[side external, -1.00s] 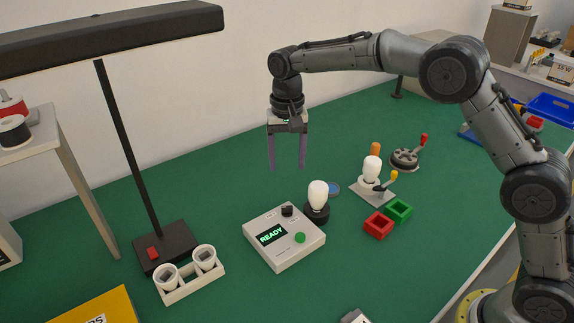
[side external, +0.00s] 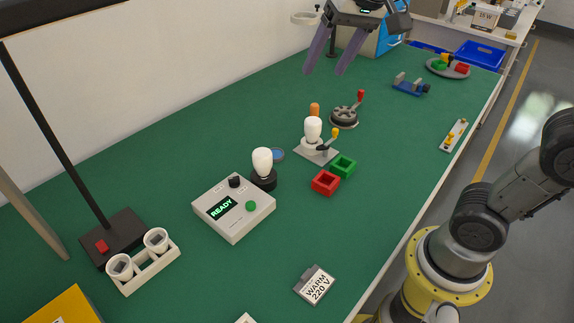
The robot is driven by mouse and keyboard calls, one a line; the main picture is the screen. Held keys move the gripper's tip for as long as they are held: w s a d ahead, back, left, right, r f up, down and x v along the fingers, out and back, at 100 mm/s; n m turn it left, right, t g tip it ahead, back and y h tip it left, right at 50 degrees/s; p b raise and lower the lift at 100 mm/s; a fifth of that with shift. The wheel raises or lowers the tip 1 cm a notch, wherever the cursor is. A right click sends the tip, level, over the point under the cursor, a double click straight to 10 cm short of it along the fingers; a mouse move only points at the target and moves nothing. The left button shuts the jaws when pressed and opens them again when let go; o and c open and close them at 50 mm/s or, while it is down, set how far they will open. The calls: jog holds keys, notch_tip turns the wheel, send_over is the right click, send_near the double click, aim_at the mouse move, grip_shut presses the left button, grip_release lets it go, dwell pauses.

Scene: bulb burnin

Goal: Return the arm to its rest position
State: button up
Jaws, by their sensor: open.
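My gripper (side external: 329,66) is at the top of the side view, high above the far part of the green table (side external: 240,120). Its two purple-grey fingers are apart with nothing between them. Most of my arm above the gripper is out of the frame. A white bulb (side external: 262,161) stands upright on a black base beside the control box (side external: 234,222), whose screen reads READY. Another white bulb (side external: 313,129) stands upright on a grey plate fixture with a yellow-tipped lever.
Red (side external: 325,182) and green (side external: 343,166) square trays sit near the fixture. A black lamp stand (side external: 70,150) and a white cup rack (side external: 152,272) are at left. A WARM 220 V block (side external: 315,285) lies at front.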

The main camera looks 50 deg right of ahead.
jog(key=s+d+f+n, duration=0.1)
jog(key=s+f+n, duration=0.1)
jog(key=s+f, duration=0.3)
jog(key=s+d+f+n+t, duration=0.1)
jog(key=s+f+n, duration=0.2)
jog(key=s, duration=0.7)
notch_tip(320, 180, down, 3)
jog(key=shift+s+r+n, duration=0.1)
jog(key=shift+s+n, duration=0.2)
jog(key=shift+s, duration=0.05)
dwell(2.0)
